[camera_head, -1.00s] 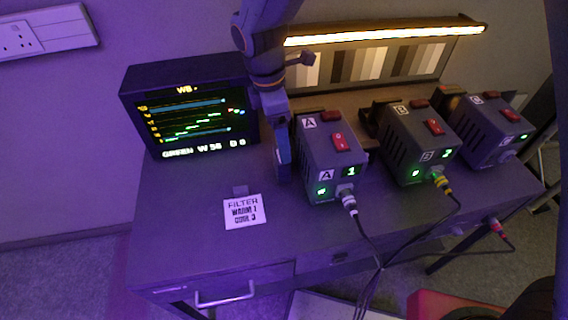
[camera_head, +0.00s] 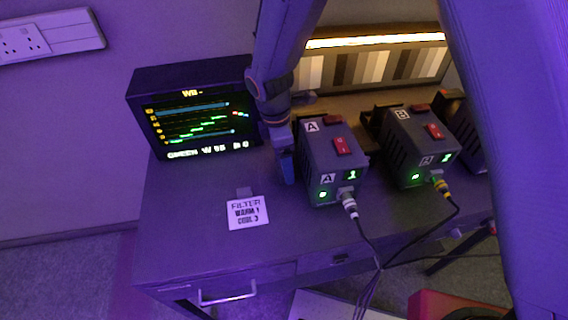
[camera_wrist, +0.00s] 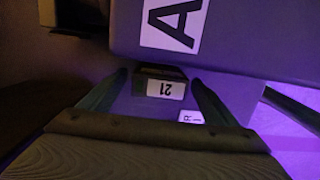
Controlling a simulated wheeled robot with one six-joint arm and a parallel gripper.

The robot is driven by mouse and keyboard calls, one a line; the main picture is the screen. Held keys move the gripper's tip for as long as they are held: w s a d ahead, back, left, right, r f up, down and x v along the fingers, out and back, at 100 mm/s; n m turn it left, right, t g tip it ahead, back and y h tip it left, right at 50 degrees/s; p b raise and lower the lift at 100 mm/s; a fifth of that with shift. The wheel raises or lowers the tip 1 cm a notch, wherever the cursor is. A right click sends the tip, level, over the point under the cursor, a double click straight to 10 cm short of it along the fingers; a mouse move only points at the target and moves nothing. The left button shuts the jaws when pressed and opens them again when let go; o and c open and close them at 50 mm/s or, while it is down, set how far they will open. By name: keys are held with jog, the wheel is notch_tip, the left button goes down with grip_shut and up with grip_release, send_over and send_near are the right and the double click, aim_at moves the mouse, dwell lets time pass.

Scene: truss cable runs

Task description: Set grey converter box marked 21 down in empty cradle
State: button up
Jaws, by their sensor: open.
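My gripper (camera_head: 286,166) points down at the desk just left of box A (camera_head: 332,165), seen partly from behind in the head view. In the wrist view its fingers (camera_wrist: 158,78) are apart, one on each side of a small grey piece with an upside-down label 21 (camera_wrist: 165,88). I take this piece to be the converter box; whether the fingers touch it is unclear. Box A's large A label (camera_wrist: 172,22) is close beyond it. I cannot make out the empty cradle; my gripper and arm may hide it.
Box B (camera_head: 415,145) stands right of box A, with cables hanging down the desk front. A monitor (camera_head: 195,115) stands at left. A filter card (camera_head: 247,212) lies on the desk (camera_head: 200,240). My arm covers the right side.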

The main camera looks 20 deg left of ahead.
jog(key=shift+f, duration=0.1)
jog(key=shift+c, duration=0.2)
jog(key=c, duration=1.4)
jog(key=shift+r, duration=0.2)
notch_tip(320, 180, up, 9)
jog(key=shift+f+b, duration=0.1)
jog(key=shift+b, duration=1.15)
jog(key=shift+r, duration=0.45)
